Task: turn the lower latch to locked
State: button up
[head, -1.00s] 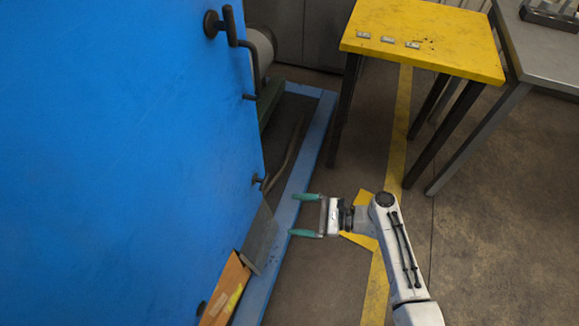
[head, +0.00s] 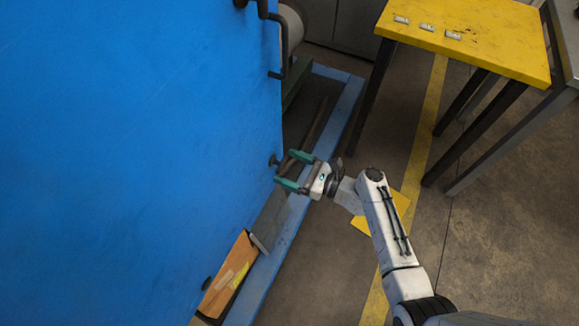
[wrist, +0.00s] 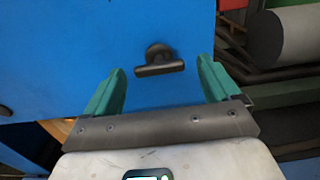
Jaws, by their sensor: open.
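The lower latch (wrist: 159,62) is a small dark T-shaped handle on the blue door (wrist: 110,40). In the wrist view its bar lies nearly level. In the head view the latch (head: 273,160) is small at the door's right edge, partly hidden by my gripper. My gripper (head: 284,168) has green fingers and is open and empty, close to the door. In the wrist view the latch appears between and beyond the fingertips of my gripper (wrist: 160,68), apart from both fingers.
A dark crank-like handle (head: 286,52) is higher on the door edge. A blue floor rail (head: 335,125) runs beside the door, with an orange block (head: 229,275) and a grey plate (head: 269,220) by it. A yellow table (head: 480,40) holding small pieces stands at the back right.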

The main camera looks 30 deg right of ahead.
jog(key=shift+w+a, duration=0.15)
jog(key=shift+a, duration=0.05)
jog(key=c, duration=1.1)
jog(key=shift+o, duration=0.2)
jog(key=shift+f+n+b, duration=0.1)
jog(key=shift+n+b, duration=5.8)
jog(key=shift+n, duration=3)
